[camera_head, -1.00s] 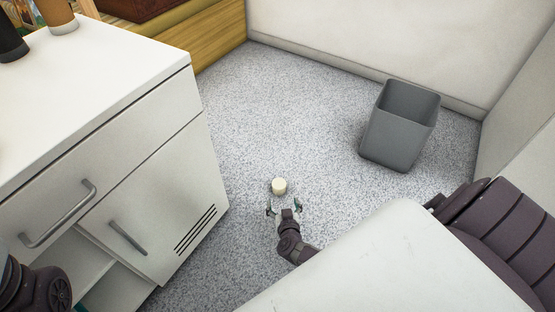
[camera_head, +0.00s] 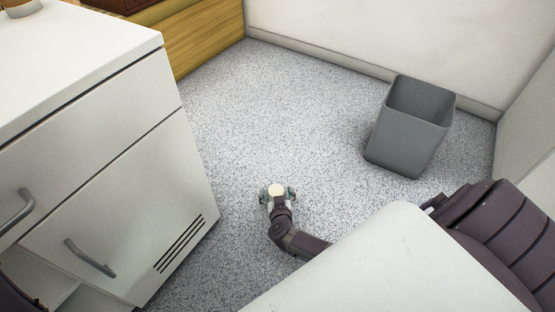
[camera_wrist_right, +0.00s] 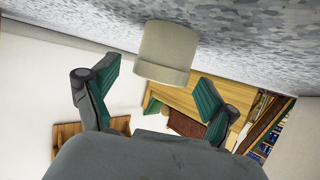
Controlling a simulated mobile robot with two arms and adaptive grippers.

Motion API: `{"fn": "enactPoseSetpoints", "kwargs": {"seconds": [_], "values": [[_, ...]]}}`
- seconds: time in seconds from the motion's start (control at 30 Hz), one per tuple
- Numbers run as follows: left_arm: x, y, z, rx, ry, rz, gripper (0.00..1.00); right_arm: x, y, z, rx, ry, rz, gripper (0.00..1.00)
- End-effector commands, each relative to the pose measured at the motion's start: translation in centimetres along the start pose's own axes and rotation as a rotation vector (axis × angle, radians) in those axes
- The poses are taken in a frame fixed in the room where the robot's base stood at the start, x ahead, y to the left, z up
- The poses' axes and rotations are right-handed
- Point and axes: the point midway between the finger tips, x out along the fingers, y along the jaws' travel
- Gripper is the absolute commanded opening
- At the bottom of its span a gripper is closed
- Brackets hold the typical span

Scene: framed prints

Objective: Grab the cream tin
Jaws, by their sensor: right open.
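The cream tin (camera_head: 276,190) is a small, pale, round tin standing on the speckled grey floor. My right gripper (camera_head: 277,194) is open and low at the floor, with one finger on each side of the tin in the head view. In the right wrist view the tin (camera_wrist_right: 167,53) shows beyond and between the two green-padded fingertips of the open gripper (camera_wrist_right: 153,92). I cannot tell whether either finger touches it. My left gripper does not show; only a dark bit of my left arm is at the lower left edge.
A grey bin (camera_head: 410,128) stands on the floor to the right, near the wall. A white cabinet (camera_head: 120,170) with drawers stands on the left. A wooden piece of furniture (camera_head: 203,38) is at the back left.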

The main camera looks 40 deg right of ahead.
Motion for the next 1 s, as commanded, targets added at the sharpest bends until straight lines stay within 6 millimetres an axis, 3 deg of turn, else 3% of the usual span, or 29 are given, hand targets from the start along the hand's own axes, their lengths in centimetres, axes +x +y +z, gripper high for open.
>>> {"fn": "enactPoseSetpoints", "kwargs": {"seconds": [0.37, 0.8, 1.0], "values": [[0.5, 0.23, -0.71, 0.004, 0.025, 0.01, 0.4, 0.63, -0.16, 0.09, 0.001, 0.001, 0.001, 0.85], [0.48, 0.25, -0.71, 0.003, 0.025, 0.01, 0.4, 0.63, -0.15, 0.12, 0.001, 0.001, 0.001, 0.15], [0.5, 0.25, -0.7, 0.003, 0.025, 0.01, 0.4, 0.63, -0.17, 0.06, 0.001, 0.002, 0.001, 0.14]]}}
